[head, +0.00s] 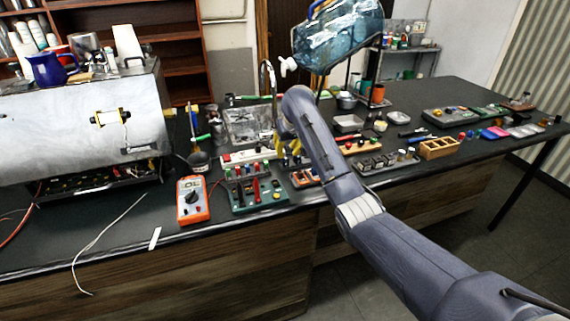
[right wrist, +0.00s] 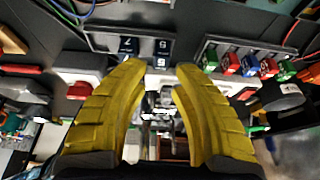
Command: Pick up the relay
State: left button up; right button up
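My right gripper (head: 289,155) reaches down over the bench from the right, its yellow fingers above the crowded row of parts. In the right wrist view its two fingers (right wrist: 158,72) are spread apart. A small grey-and-clear part (right wrist: 161,100) shows in the gap between them; I cannot tell whether it is the relay or whether the fingers touch it. Dark numbered blocks (right wrist: 162,48) sit in a black holder just beyond the fingertips. I cannot single out the relay with certainty in either view. My left gripper is out of view.
An orange multimeter (head: 192,200) and a green board with knobs (head: 256,192) stand left of the gripper. A wooden box (head: 439,148) and trays crowd the right.

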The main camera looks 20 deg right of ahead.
aim_at(285, 157)
jog(key=shift+x, duration=2.55)
grip_shut()
